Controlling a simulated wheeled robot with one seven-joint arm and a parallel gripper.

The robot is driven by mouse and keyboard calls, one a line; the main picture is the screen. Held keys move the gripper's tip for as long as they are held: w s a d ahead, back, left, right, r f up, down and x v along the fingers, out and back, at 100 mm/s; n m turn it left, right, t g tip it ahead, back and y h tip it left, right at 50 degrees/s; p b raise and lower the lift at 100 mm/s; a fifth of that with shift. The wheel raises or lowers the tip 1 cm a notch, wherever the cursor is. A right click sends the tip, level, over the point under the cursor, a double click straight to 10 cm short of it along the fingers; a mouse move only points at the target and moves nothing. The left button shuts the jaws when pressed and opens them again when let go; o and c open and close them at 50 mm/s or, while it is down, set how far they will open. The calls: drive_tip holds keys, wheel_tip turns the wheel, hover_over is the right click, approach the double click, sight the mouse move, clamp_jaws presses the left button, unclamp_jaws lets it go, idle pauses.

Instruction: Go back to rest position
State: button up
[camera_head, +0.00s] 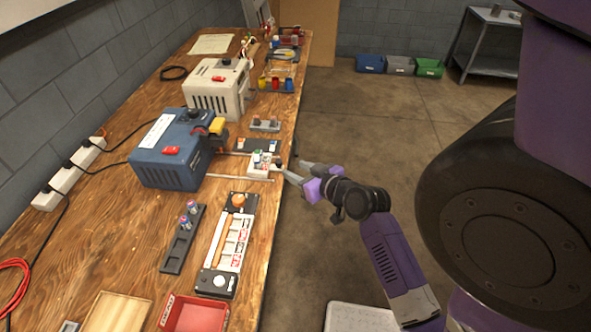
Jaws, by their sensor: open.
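My gripper (291,173) is at the bench's right edge, beside a small white holder (262,166) with small cylindrical pieces standing in it. Its fingers are apart, and I see nothing held between them. The arm reaches in from the lower right, over the floor. Whether a fingertip touches the holder cannot be told from this view.
The wooden bench (115,235) carries a blue box device (170,155), a white box device (216,88), a black rack (184,238), a long panel (230,240) and a red tray (194,314). Floor (400,120) right of the bench is clear. Bins (400,65) stand by the wall.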

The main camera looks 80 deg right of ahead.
idle(0.5)
wheel_tip(320, 180, up, 4)
drive_tip(key=d+m+h, duration=0.1)
drive_tip(key=h, duration=0.2)
drive_tip(key=w+a+r+n+t+y, duration=0.1)
drive_tip(key=a+r+n+t+y, duration=0.1)
drive_tip(key=a, duration=0.9)
drive_tip(key=a+r+n+t+y, duration=0.2)
drive_tip(key=a+t, duration=0.1)
drive_tip(key=a, duration=0.7)
drive_tip(key=s+a+n+y, duration=0.2)
drive_tip(key=s+a+y, duration=0.1)
drive_tip(key=a, duration=0.5)
drive_tip(key=s+a+n+y, duration=0.3)
drive_tip(key=s+a+y, duration=0.1)
drive_tip(key=a, duration=0.5)
drive_tip(key=shift+s+a+r+y+p, duration=0.2)
drive_tip(key=shift+r+y+p, duration=0.1)
drive_tip(key=shift+r+p, duration=0.1)
